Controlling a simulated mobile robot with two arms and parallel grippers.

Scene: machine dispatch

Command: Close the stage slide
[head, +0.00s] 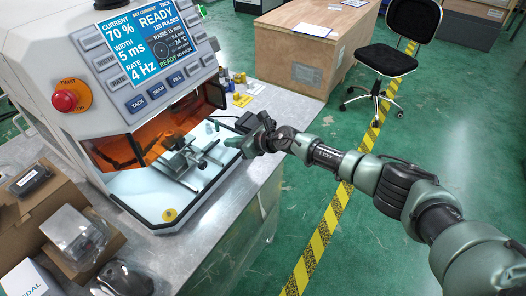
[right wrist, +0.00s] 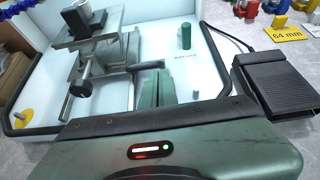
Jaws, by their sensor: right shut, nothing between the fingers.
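The welding machine's lit white chamber (head: 150,195) is open at the front below an orange window. The grey metal stage (head: 186,162) stands inside it. In the right wrist view the stage (right wrist: 95,45) shows at upper left, with a dark round knob (right wrist: 83,88) and a rod on its near side. My right gripper (head: 236,143) is at the right front edge of the chamber. Its green fingers (right wrist: 155,90) are shut and empty, over the white floor, right of the stage and apart from the knob. Whether they touch anything is unclear. My left gripper is out of view.
A black pedal (right wrist: 285,82) with a cable lies right of the chamber. A green cylinder (right wrist: 186,36) stands on the white floor. Boxes and wrapped parts (head: 75,235) crowd the bench's left. A wooden crate (head: 305,45) and a chair (head: 390,60) stand behind.

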